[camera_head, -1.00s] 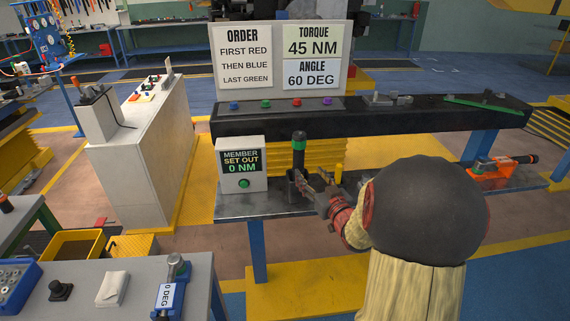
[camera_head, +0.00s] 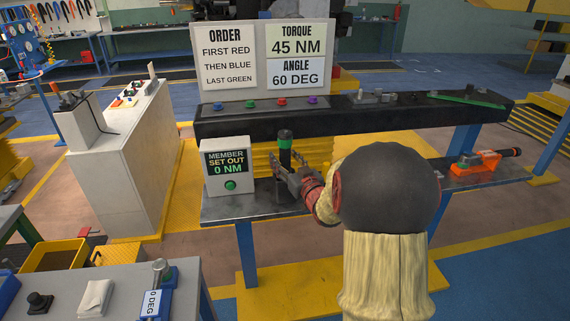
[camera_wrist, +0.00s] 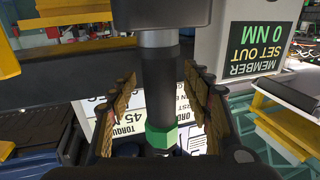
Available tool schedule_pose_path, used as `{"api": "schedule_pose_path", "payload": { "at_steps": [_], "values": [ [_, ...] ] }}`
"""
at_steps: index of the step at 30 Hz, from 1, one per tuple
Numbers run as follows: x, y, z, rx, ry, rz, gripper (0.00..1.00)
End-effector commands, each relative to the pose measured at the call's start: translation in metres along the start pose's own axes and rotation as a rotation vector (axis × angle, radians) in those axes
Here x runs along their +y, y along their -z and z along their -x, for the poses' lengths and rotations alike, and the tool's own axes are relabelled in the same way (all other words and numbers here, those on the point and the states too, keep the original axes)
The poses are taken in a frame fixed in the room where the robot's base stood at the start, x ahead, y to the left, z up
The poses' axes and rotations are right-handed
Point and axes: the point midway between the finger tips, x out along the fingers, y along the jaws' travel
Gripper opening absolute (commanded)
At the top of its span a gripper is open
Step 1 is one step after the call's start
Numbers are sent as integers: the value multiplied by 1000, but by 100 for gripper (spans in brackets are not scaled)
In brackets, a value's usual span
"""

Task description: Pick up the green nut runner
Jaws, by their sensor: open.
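The green nut runner (camera_head: 285,145) stands upright on the lower grey shelf (camera_head: 232,208), a dark cylinder with a green band near its top. Its lower part is hidden behind my gripper (camera_head: 288,178) in the head view. In the wrist view the dark body of the nut runner (camera_wrist: 159,85) and its green band (camera_wrist: 161,137) lie between the two fingers of my gripper (camera_wrist: 157,112). The fingers are open, with a visible gap on each side of the tool.
A display box (camera_head: 228,170) reading "MEMBER SET OUT 0 NM" stands close left of the tool. The black beam (camera_head: 370,119) with coloured buttons runs behind and above. An orange tool (camera_head: 476,163) lies on the shelf at right. A sign board (camera_head: 265,58) stands behind.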

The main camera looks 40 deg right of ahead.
Motion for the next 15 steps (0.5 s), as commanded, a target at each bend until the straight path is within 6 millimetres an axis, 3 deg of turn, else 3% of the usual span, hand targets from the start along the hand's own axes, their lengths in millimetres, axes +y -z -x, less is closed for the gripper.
{"api": "schedule_pose_path", "payload": {
  "at_steps": [2, 15],
  "values": [
    [0, 0, 0, 0, 0, 0, 50],
    [0, 0, 1, -1, 0, 0, 25]
  ]
}}
